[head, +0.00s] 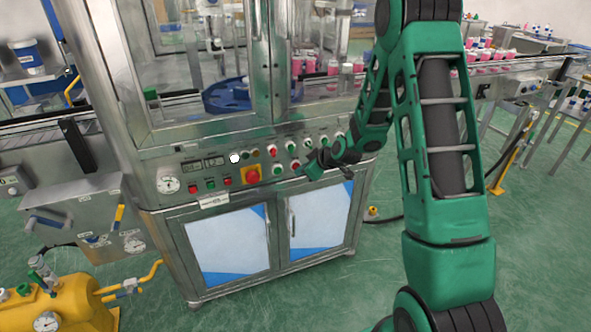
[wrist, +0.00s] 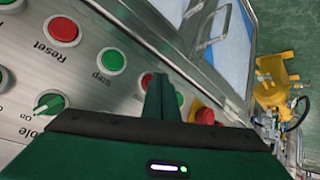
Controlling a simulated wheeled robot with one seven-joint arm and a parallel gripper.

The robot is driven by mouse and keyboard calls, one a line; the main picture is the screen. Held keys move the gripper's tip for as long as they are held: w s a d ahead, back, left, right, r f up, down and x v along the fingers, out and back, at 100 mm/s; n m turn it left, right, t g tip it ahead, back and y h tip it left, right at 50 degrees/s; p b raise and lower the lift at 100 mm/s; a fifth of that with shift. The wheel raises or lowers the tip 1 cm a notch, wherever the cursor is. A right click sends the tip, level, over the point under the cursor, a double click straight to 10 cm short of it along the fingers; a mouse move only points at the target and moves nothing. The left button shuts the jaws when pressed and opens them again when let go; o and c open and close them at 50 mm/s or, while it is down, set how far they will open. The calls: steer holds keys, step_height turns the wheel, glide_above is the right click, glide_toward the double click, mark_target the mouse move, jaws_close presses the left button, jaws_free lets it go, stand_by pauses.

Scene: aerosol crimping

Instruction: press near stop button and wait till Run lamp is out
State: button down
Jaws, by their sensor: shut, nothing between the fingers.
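The control panel (head: 220,171) runs across the machine's front below the glass doors. My gripper (head: 307,168) is close in front of its right part, shut and empty. In the wrist view my closed fingers (wrist: 161,82) partly cover a red button (wrist: 147,79); its label is hidden, so I cannot tell whether it is the stop button, nor whether the fingers touch it. A green button (wrist: 180,99) shows just beside the fingers. A bright white lamp (head: 235,158) appears lit on the panel's left half; I cannot read whether it is the Run lamp.
A red mushroom button (head: 252,176) on yellow sits left of my gripper; it also shows in the wrist view (wrist: 205,115). A red Reset button (wrist: 63,29), a green Step button (wrist: 111,61) and a green selector (wrist: 48,103) are nearby. Door handles (wrist: 205,33) project below the panel.

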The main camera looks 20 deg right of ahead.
steer(key=shift+s, duration=0.5)
steer(key=shift+s, duration=2.5)
steer(key=s+d+r+m+g+h, duration=0.1)
steer(key=s+d+r+m+g, duration=0.1)
steer(key=s+r, duration=0.35)
steer(key=s+d+r+m+g+h, duration=0.1)
steer(key=s+d+r+m+g, duration=0.15)
steer(key=s, duration=0.65)
steer(key=s+d+r+m+g+h, duration=0.1)
steer(key=s+d+r+m, duration=0.2)
steer(key=s, duration=0.4)
steer(key=s+r+m+g, duration=0.2)
steer(key=s+r+m, duration=0.1)
steer(key=s, duration=0.6)
steer(key=s+r+m+g, duration=0.1)
steer(key=s+r+m, duration=0.2)
steer(key=s, duration=0.7)
steer(key=shift+s+r+g, duration=0.2)
steer(key=shift+r+g, duration=0.1)
steer(key=shift+g, duration=0.05)
